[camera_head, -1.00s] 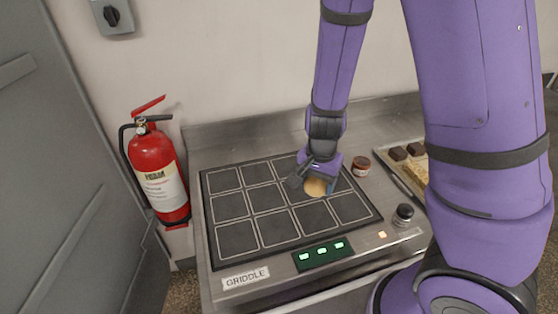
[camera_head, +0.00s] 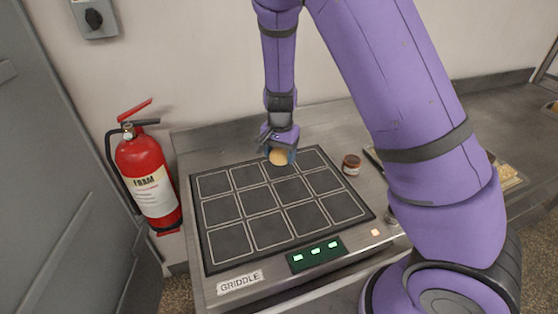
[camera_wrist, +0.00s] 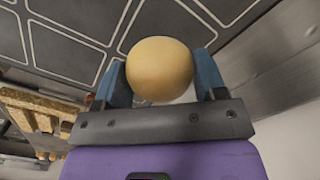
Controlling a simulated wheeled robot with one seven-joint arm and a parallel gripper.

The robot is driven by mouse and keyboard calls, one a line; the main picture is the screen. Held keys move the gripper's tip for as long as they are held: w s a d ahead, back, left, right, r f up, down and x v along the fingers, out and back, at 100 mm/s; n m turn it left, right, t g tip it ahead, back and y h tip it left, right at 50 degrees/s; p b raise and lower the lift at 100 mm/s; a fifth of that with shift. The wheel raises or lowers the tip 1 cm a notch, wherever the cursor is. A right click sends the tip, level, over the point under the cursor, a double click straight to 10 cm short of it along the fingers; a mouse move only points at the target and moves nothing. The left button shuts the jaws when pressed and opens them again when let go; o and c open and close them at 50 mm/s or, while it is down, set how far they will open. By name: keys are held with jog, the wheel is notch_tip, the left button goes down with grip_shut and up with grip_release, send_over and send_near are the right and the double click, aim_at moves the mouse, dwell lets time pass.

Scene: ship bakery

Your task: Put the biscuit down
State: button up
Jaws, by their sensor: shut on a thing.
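The biscuit (camera_head: 282,157) is a round, pale golden piece. My gripper (camera_head: 280,154) is shut on it and holds it over the back part of the griddle (camera_head: 245,203), near its third column of marked squares. In the wrist view the biscuit (camera_wrist: 160,68) sits between the two blue fingers of my gripper (camera_wrist: 160,80), with griddle squares (camera_wrist: 65,45) behind it. The head view does not show clearly how high it is above the surface. The griddle is a dark plate with a grid of outlined squares, and the squares in view are bare.
A small brown jar (camera_head: 351,165) stands right of the griddle. A dark knob or shaker (camera_head: 391,216) and a tray of baked goods (camera_head: 508,178) are partly hidden by my arm. A red fire extinguisher (camera_head: 150,180) is at the left. A green-lit control panel (camera_head: 316,253) is at the front.

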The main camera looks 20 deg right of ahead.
aim_at(279, 167)
jog(key=shift+w, duration=0.35)
jog(key=shift+w+f, duration=0.1)
jog(key=shift+f, duration=1.7)
jog(key=shift+f, duration=0.15)
jog(key=o, duration=0.9)
